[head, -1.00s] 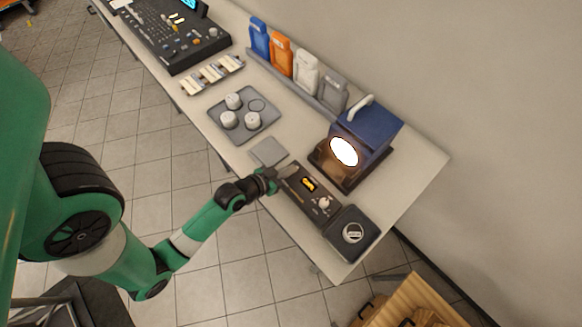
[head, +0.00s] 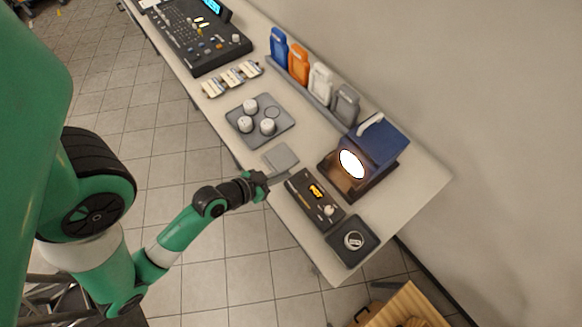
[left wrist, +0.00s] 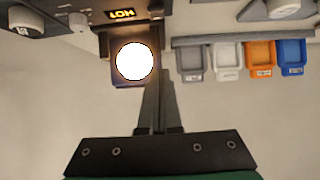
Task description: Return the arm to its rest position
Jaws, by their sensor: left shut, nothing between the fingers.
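My left arm comes in from the left in the head view. Its green and black gripper (head: 268,182) is at the near edge of the table (head: 410,190), beside a dark control box (head: 305,203) with an orange display and a knob. In the left wrist view my gripper's fingers (left wrist: 158,75) are shut together with nothing between them. The control box's display (left wrist: 121,14) shows at the top there. My right gripper is not in view.
A blue lamp box (head: 380,145) glows behind the control box. Floor (head: 225,265) is open below.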

